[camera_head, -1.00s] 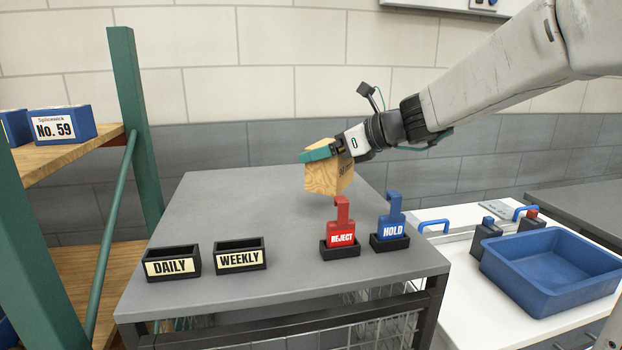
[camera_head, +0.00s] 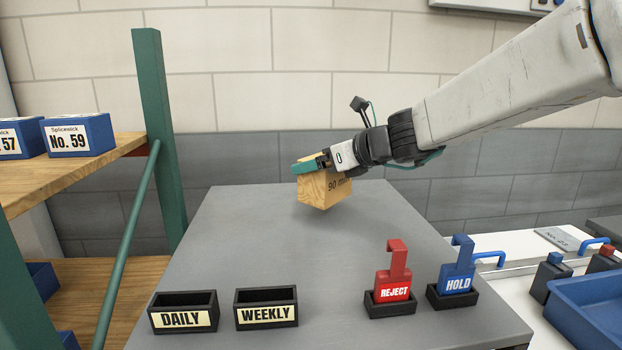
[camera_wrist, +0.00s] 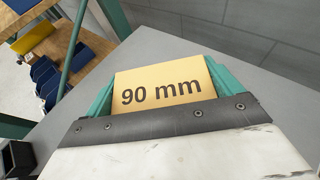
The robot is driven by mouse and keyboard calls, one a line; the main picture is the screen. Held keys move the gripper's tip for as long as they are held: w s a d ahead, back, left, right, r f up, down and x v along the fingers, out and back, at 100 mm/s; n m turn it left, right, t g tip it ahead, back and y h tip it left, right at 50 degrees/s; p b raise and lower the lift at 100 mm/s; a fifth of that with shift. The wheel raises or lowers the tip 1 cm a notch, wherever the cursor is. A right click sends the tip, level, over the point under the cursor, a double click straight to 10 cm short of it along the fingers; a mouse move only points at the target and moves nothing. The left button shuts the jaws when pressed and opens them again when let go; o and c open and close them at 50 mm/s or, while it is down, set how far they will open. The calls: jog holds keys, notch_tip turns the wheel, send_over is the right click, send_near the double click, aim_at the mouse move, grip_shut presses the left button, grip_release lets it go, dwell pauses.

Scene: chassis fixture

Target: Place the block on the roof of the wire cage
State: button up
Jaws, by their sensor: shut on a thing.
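The wooden block (camera_head: 324,190), marked 90 mm, is held above the grey roof (camera_head: 290,250) of the wire cage. My gripper (camera_head: 310,165) is shut on it, its green fingers at the upper part of the block. In the wrist view the block (camera_wrist: 162,90) sits between the two green fingers (camera_wrist: 160,88), with its "90 mm" face toward the camera. A gap seems to show between the block's lower corner and the roof. The cage's wire sides are out of view now.
DAILY (camera_head: 183,313) and WEEKLY (camera_head: 266,309) boxes and REJECT (camera_head: 393,280) and HOLD (camera_head: 456,275) tags in holders line the roof's front edge. A green-posted shelf (camera_head: 160,130) stands left. A blue tray (camera_head: 595,300) is at right. The roof's middle is clear.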

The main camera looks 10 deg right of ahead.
aim_at(312, 177)
jog(key=shift+w+a, duration=0.2)
jog(key=shift+a, duration=0.75)
jog(key=shift+f, duration=1.8)
jog(key=shift+f, duration=0.15)
jog(key=o, duration=0.9)
jog(key=shift+s+d+r, duration=0.1)
jog(key=shift+r, duration=0.1)
jog(key=v, duration=1.1)
jog(key=shift+s+d, duration=0.25)
jog(key=shift+s, duration=0.05)
